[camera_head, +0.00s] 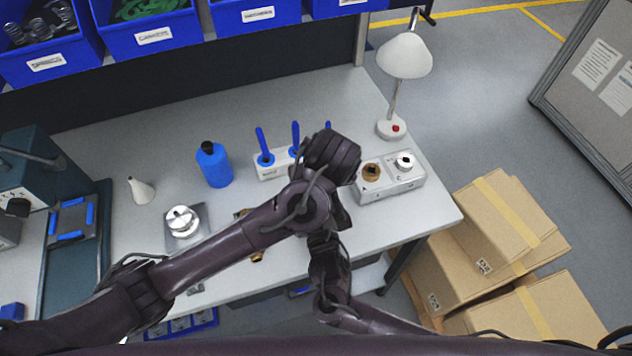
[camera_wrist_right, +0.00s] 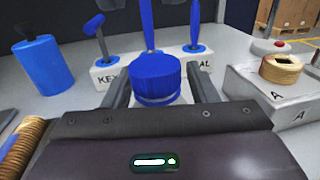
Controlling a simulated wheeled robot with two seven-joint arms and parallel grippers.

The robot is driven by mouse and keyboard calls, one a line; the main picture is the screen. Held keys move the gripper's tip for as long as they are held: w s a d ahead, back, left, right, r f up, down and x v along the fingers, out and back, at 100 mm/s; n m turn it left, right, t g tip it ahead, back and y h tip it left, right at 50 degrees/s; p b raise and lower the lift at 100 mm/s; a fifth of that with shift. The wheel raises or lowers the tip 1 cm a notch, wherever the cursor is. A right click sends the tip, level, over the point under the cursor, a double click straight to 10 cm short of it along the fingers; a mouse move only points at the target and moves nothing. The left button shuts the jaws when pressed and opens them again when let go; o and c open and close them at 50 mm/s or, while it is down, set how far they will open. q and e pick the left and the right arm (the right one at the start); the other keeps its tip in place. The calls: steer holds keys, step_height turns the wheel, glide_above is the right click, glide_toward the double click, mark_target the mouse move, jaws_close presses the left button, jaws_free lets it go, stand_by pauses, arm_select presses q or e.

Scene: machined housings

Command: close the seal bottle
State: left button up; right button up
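The blue seal bottle (camera_head: 216,168) stands upright on the workbench, left of the tool stand. Its top looks dark and narrow; it also shows at the left of the right wrist view (camera_wrist_right: 46,68). My right gripper (camera_wrist_right: 160,92) has a finger on each side of a ribbed blue cap (camera_wrist_right: 157,76) and appears shut on it. The cap is apart from the bottle. In the head view, my arms overlap in the middle and hide the right fingers. I cannot make out my left gripper's fingers in either view.
A white stand (camera_head: 270,170) with blue-handled tools is behind the cap. A grey fixture (camera_head: 402,183) is right of it, near a lamp (camera_head: 404,58). A round metal part (camera_head: 182,222) and a white squeeze bottle (camera_head: 141,190) are at left. Bench (camera_head: 110,150) behind the bottle is clear.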

steer(key=shift+o, duration=0.3)
steer(key=shift+w+r, duration=0.15)
steer(key=shift+s+a, duration=0.1)
steer(key=shift+s, duration=0.1)
steer(key=s, duration=0.3)
steer(key=s+d+b, duration=0.1)
steer(key=s, duration=0.3)
steer(key=shift+s+d, duration=0.2)
steer(key=shift+s, duration=0.05)
